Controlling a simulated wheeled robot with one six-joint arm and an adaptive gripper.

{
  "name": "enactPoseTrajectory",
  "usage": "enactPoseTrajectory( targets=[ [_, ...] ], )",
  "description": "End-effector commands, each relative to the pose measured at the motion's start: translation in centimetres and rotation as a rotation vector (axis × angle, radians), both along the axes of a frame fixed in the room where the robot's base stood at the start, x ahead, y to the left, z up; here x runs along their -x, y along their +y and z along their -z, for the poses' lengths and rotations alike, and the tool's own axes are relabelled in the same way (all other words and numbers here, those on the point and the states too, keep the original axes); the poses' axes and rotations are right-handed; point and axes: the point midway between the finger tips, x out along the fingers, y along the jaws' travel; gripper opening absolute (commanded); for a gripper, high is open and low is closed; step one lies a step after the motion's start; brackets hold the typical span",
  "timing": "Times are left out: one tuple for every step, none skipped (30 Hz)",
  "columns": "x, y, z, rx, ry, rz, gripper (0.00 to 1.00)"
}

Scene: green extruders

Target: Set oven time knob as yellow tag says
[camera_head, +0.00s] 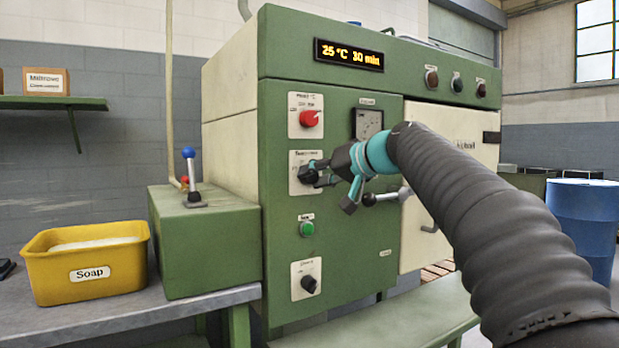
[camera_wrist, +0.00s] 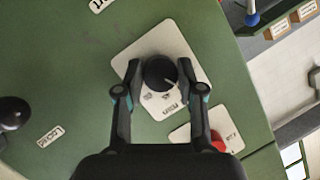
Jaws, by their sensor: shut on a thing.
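The green oven (camera_head: 330,230) fills the middle of the head view. Its display (camera_head: 348,55) reads 25 °C 30 min in yellow. My gripper (camera_head: 314,174) is at the middle dial plate (camera_head: 297,158) on the front panel. In the wrist view my gripper (camera_wrist: 161,82) has a finger on each side of a black round knob (camera_wrist: 159,72), shut on it. A red knob (camera_head: 310,118) sits above, and a black knob (camera_head: 309,284) sits low. I see no yellow tag.
A green box (camera_head: 205,240) with a blue-topped lever (camera_head: 190,170) stands left of the panel, beside a yellow Soap bin (camera_head: 85,270). A ball-ended handle (camera_head: 385,197) sticks out right of my gripper. A green button (camera_head: 307,229) lies below.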

Motion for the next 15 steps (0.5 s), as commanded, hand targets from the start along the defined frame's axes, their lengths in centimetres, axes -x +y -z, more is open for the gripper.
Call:
enactPoseTrajectory(
  targets=[
    [0.07,0.04,0.28,-0.012,0.015,-0.004,0.03],
    [0.07,0.05,0.28,-0.02,0.02,-0.004,0.03],
    [0.07,0.04,0.28,-0.029,0.027,-0.004,0.03],
    [0.07,0.04,0.28,-0.035,0.031,-0.004,0.03],
    [0.06,0.05,0.29,-0.04,0.034,-0.004,0.03],
    [0.06,0.05,0.28,-0.045,0.037,-0.005,0.03],
    [0.07,0.06,0.28,-0.048,0.04,-0.004,0.03],
    [0.07,0.06,0.28,-0.051,0.042,-0.005,0.03],
    [0.07,0.07,0.27,-0.054,0.043,-0.004,0.03],
    [0.08,0.07,0.26,-0.056,0.044,-0.004,0.03],
    [0.08,0.07,0.26,-0.057,0.045,-0.004,0.03],
    [0.08,0.09,0.26,-0.058,0.046,-0.005,0.03],
    [0.08,0.09,0.26,-0.057,0.046,-0.005,0.03],
    [0.08,0.09,0.26,-0.057,0.046,-0.005,0.03],
    [0.08,0.09,0.26,-0.057,0.046,-0.005,0.03]
  ],
)
